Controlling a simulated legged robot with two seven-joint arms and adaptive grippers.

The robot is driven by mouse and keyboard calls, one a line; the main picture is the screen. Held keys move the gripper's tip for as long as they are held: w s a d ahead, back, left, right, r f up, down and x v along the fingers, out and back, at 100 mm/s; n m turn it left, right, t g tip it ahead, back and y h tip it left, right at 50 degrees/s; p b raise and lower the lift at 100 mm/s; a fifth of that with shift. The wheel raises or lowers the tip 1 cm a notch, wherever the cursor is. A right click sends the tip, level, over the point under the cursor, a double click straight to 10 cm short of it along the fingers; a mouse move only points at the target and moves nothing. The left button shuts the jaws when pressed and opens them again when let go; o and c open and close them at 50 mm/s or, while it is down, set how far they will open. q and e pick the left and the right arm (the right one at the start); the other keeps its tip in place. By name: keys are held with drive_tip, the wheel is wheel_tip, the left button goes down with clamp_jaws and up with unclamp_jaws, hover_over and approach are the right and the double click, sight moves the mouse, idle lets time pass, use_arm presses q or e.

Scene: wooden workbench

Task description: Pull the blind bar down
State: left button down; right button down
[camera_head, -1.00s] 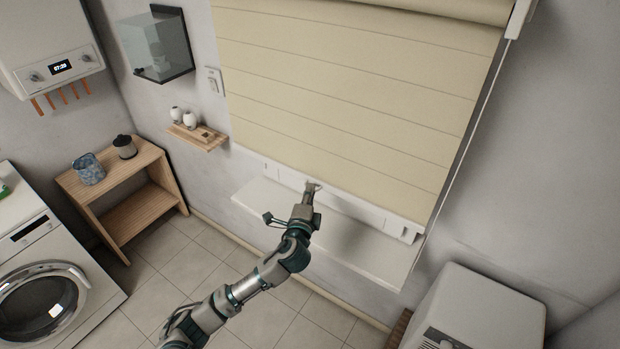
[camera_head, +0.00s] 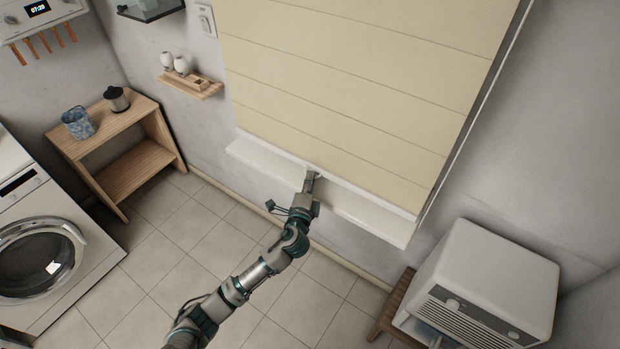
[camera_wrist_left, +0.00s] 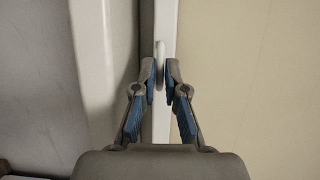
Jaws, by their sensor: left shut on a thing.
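The cream blind (camera_head: 340,90) hangs over the window. Its white bottom bar (camera_head: 375,195) is low, just at the window sill (camera_head: 375,222). My left gripper (camera_head: 313,175) is at the middle of the bar. In the left wrist view, the fingertips (camera_wrist_left: 160,72) are closed around a small pale pull tab (camera_wrist_left: 159,58) in front of the white bar (camera_wrist_left: 166,25). The fingers partly hide the tab. My right gripper is not in view.
A small wall shelf (camera_head: 192,86) with white jars is left of the blind. A wooden side table (camera_head: 125,115) and a washing machine (camera_head: 45,245) stand at left. A white appliance (camera_head: 490,275) stands at lower right. The tiled floor (camera_head: 150,270) between is clear.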

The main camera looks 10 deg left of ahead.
use_arm(q)
drive_tip(key=shift+f, duration=0.45)
drive_tip(key=c, duration=1.2)
unclamp_jaws()
drive_tip(key=shift+s+d+f, duration=0.1)
drive_tip(key=shift+s, duration=0.2)
drive_tip(key=s, duration=1.1)
drive_tip(key=shift+d+r, duration=0.2)
drive_tip(key=shift+s, duration=0.1)
